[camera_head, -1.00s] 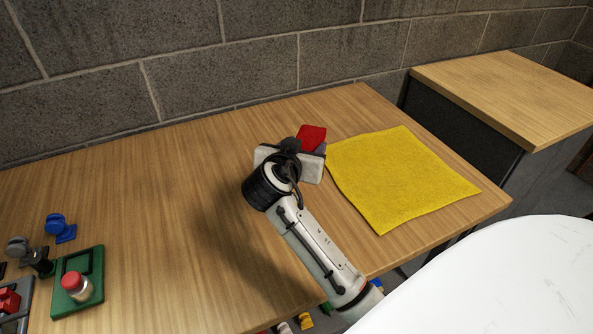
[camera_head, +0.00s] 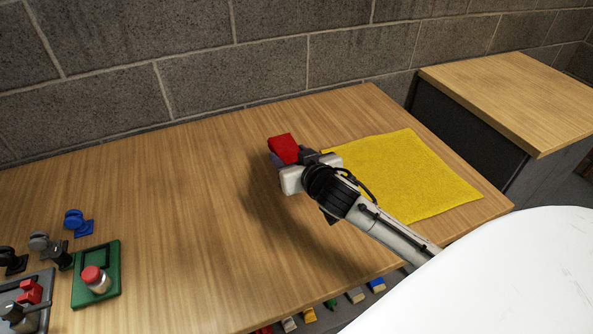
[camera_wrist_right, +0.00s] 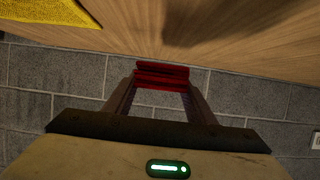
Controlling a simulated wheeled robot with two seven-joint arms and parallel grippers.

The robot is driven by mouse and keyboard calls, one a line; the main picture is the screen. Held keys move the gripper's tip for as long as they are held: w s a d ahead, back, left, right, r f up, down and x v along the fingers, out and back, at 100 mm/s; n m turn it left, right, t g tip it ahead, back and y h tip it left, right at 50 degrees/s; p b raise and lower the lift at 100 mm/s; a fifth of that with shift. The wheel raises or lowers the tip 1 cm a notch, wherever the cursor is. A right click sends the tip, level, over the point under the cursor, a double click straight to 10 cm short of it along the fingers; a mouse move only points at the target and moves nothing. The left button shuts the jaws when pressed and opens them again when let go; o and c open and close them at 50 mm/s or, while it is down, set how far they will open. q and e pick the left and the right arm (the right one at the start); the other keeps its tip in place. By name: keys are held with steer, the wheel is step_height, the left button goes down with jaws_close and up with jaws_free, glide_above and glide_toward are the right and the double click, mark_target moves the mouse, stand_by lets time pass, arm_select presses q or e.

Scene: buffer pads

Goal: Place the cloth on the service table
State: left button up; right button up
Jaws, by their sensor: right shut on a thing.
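A yellow cloth (camera_head: 405,165) lies flat on the right part of the wooden table (camera_head: 190,210). A corner of it also shows in the wrist view (camera_wrist_right: 45,10). My right gripper (camera_head: 284,162) is shut on a small red object (camera_head: 283,147), left of the cloth and above the table. In the wrist view the red object (camera_wrist_right: 162,75) sits between the fingertips of the right gripper (camera_wrist_right: 162,88). My right forearm hides the lower part of the cloth. My left gripper is not in view.
A second wooden-topped unit (camera_head: 515,95) with dark sides stands at the right. A green holder (camera_head: 108,268) with a red-capped jar (camera_head: 96,280) and a blue part (camera_head: 77,222) are at the left. A block wall (camera_head: 190,60) runs behind. The table's middle is clear.

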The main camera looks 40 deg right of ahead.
steer(key=shift+f+b, duration=0.45)
steer(key=shift+f, duration=3.1)
steer(key=shift+f, duration=0.2)
steer(key=o, duration=1)
steer(key=shift+o, duration=0.2)
steer(key=shift+r, duration=0.3)
steer(key=v, duration=1.2)
steer(key=shift+f, duration=0.1)
